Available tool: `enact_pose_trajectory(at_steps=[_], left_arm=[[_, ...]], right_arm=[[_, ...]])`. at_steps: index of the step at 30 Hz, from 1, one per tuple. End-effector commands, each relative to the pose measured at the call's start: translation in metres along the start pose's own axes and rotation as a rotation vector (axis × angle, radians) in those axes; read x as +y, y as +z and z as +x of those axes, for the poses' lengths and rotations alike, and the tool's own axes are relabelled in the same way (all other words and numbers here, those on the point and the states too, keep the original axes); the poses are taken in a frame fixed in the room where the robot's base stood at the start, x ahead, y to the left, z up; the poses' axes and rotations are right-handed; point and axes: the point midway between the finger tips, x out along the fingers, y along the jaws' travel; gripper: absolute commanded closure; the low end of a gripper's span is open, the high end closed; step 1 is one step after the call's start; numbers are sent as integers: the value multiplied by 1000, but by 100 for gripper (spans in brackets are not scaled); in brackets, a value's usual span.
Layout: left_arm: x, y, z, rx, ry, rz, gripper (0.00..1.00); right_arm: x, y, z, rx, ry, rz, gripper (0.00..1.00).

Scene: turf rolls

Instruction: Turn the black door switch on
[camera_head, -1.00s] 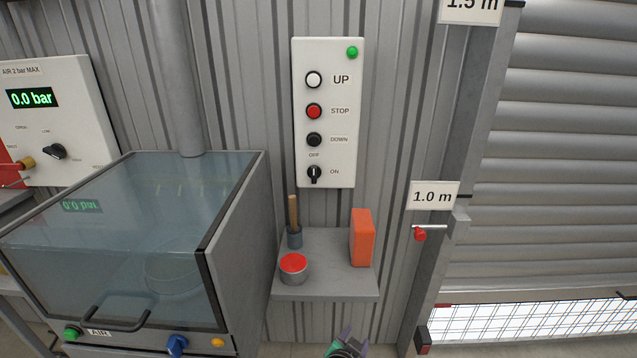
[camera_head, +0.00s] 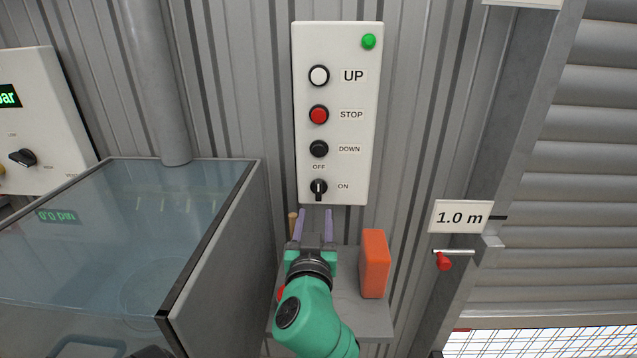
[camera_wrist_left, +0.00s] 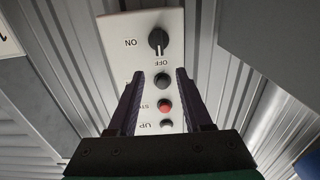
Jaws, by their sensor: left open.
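The black door switch (camera_head: 318,188) is a rotary knob at the bottom of the white control panel (camera_head: 362,120), with OFF above it and ON to its right. Its white mark stands vertical, pointing up toward OFF. My left gripper (camera_head: 314,214) is open and empty just below the switch in the head view, fingers pointing toward the panel. In the left wrist view the panel appears upside down, and the switch (camera_wrist_left: 159,41) lies ahead, beyond the open fingertips (camera_wrist_left: 160,77). My right gripper is not in view.
UP, STOP and DOWN buttons (camera_head: 319,149) sit above the switch. A shelf (camera_head: 345,315) below holds an orange block (camera_head: 375,264). A glass-topped cabinet (camera_head: 215,240) stands left. A red-handled lever (camera_head: 443,261) is at right beside the shutter (camera_head: 570,200).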

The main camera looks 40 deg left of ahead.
Motion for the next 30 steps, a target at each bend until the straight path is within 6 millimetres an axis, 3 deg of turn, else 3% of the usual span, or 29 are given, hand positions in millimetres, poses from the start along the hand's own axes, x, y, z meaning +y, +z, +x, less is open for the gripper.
enact_pose_trajectory(at_steps=[1, 5, 12, 16, 23, 27, 30], left_arm=[[1, -8, 14, 4, 1, 6, 50], [1, -7, 50, 3, 2, 6, 50], [1, -3, 103, 1, 2, 4, 50], [1, -1, 114, 0, 2, 3, 50], [1, 0, 114, -1, 3, 1, 50], [1, 0, 114, -1, 3, 2, 100], [1, 0, 114, -1, 2, 2, 100]], right_arm=[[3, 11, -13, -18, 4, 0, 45], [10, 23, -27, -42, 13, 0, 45], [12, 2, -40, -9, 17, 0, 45], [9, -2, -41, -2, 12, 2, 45], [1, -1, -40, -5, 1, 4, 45], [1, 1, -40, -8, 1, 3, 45], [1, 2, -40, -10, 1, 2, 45]])
